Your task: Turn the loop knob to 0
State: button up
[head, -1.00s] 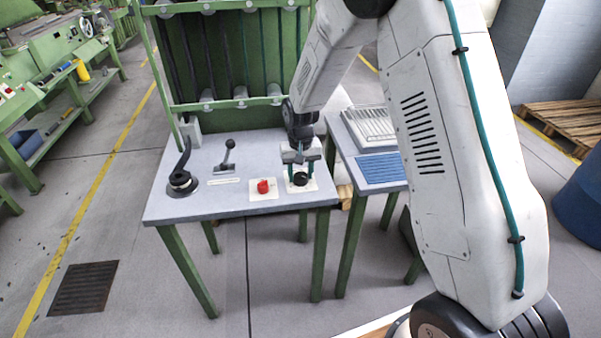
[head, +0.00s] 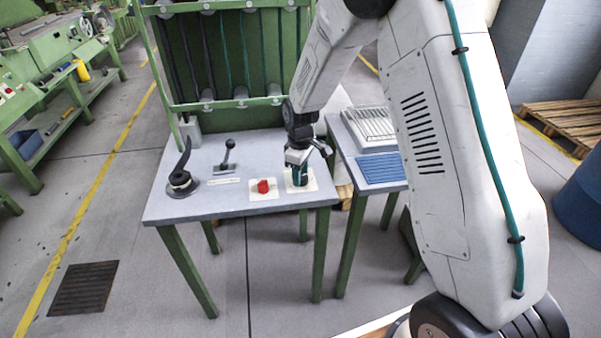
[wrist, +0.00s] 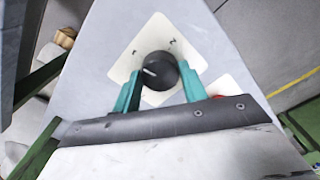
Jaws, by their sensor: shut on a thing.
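The black round knob (wrist: 157,70) sits on a white square plate (wrist: 120,70) with small dark marks along its far edges. A short white pointer line on the knob points toward the left in the wrist view. My gripper (wrist: 160,78) is shut on the knob, with one teal finger on each side of it. In the head view my gripper (head: 300,172) reaches down to the plate (head: 311,184) at the right end of the grey table. There the fingers mostly hide the knob. The marks are too small to read surely.
A red knob (head: 263,186) on its own white plate stands just left of my gripper. A small black lever (head: 228,155) and a round-based black handle (head: 181,180) stand farther left on the table (head: 220,202). A second table (head: 380,170) stands close on the right.

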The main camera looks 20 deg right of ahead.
jog(key=n, duration=0.4)
jog(key=shift+n, duration=0.3)
jog(key=n, duration=0.3)
jog(key=shift+n, duration=0.4)
jog(key=n, duration=0.3)
jog(key=shift+n, duration=2.1)
jog(key=o, duration=1)
